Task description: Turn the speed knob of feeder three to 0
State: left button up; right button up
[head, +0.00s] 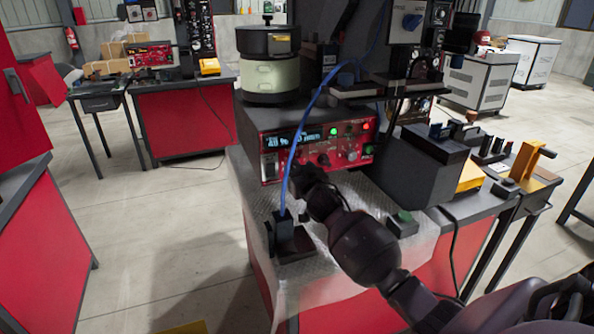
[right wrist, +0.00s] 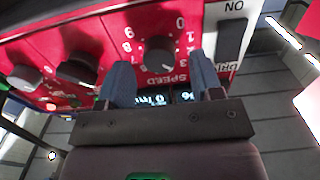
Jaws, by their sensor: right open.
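The red control box (head: 345,150) stands under a bowl feeder (head: 268,78). No feeder number is readable. In the right wrist view its panel (right wrist: 100,25) appears upside down, with a dark round speed knob (right wrist: 161,50) above the SPEED label and digits around it. The knob's pointer is too blurred to read. My right gripper (right wrist: 160,64) is open, its blue-grey fingers on either side of the lower part of the knob; contact cannot be told. In the head view my right gripper (head: 298,180) covers the box's lower left. My left gripper is not in view.
Another knob (right wrist: 78,70) sits beside the speed knob, and a dark switch (right wrist: 231,42) is on the other side. A blue cable (head: 300,135) runs down past the box to a black block (head: 284,232). A green-button box (head: 402,223) stands at the bench's right.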

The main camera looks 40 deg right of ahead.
jog(key=shift+w+d, duration=0.15)
jog(key=shift+w, duration=0.45)
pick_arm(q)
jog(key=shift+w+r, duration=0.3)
pick_arm(e)
jog(key=shift+c, duration=0.2)
jog(key=c, duration=0.9)
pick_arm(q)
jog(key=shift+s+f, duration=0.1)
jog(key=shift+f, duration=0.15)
